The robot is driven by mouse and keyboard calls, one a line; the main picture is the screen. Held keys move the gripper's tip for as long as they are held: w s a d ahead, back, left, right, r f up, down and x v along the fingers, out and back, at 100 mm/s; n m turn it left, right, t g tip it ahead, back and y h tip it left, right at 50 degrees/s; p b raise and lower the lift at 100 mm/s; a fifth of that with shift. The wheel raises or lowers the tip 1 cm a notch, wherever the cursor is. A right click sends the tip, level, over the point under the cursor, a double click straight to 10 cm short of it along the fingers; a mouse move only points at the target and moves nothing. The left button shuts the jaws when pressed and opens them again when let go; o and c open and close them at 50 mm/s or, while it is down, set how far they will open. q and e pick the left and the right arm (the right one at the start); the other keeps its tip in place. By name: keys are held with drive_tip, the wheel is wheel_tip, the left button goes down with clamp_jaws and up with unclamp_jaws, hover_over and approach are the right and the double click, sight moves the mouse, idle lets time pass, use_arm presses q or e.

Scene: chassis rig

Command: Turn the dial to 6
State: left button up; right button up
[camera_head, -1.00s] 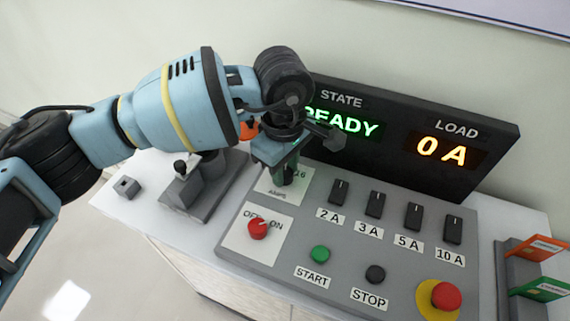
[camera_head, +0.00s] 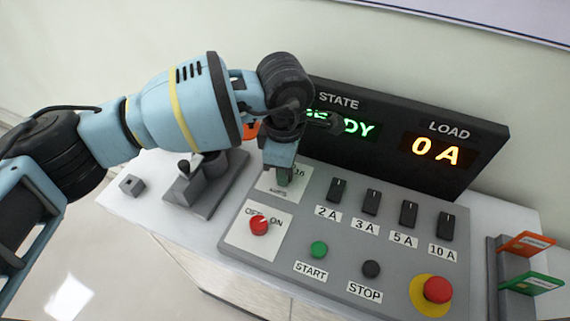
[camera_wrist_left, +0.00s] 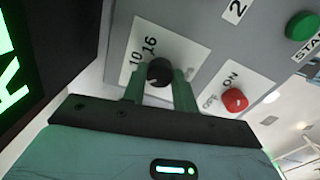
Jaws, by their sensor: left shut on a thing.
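The dial is a round black knob (camera_wrist_left: 159,72) on a white plate (camera_wrist_left: 178,42) in the left wrist view. The numbers 10 and 16 show beside it; no 6 on its own can be made out, and part of the plate is hidden by my gripper. My left gripper (camera_wrist_left: 159,84) is shut on the dial, with one green finger on each side. In the head view my left gripper (camera_head: 284,176) comes down over the dial plate (camera_head: 272,185) and hides the knob. My right gripper is not in view.
The grey panel (camera_head: 330,228) also bears a red OFF/ON knob (camera_head: 259,225), black switches (camera_head: 371,202), a green START button (camera_head: 318,250), a black STOP button (camera_head: 371,269) and a red emergency button (camera_head: 438,290). The display (camera_head: 400,140) behind reads 0 A, its state word partly covered.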

use_arm(q)
drive_tip(key=o, duration=1)
drive_tip(key=shift+c, duration=0.2)
drive_tip(key=shift+s+r, duration=0.1)
drive_tip(key=shift+r, duration=3.8)
drive_tip(key=shift+s+f, duration=0.1)
